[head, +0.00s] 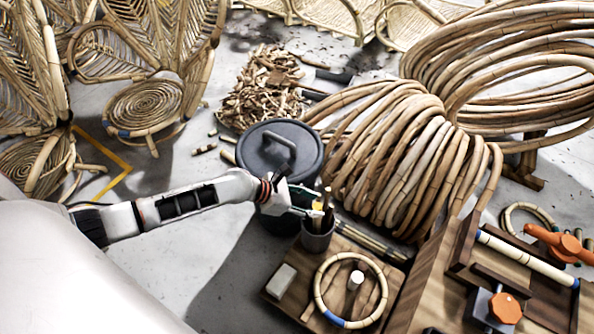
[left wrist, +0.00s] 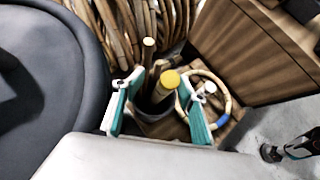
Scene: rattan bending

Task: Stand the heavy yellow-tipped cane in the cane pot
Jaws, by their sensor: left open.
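The yellow-tipped cane (left wrist: 170,79) stands in the dark grey cane pot (left wrist: 156,112) in the left wrist view, leaning, with its yellow end up. Its yellow tip (head: 317,206) also shows in the head view above the pot (head: 317,241). My left gripper (head: 303,201) is at the pot's mouth. In the left wrist view the teal-and-white fingers of this gripper (left wrist: 160,108) are spread wide, one on each side of the cane and pot, with visible gaps. The cane's lower end is hidden inside the pot.
A dark lidded bin (head: 252,150) stands close behind-left. Large cane coils (head: 395,150) rise behind; a clamp jig (head: 500,310) is right.

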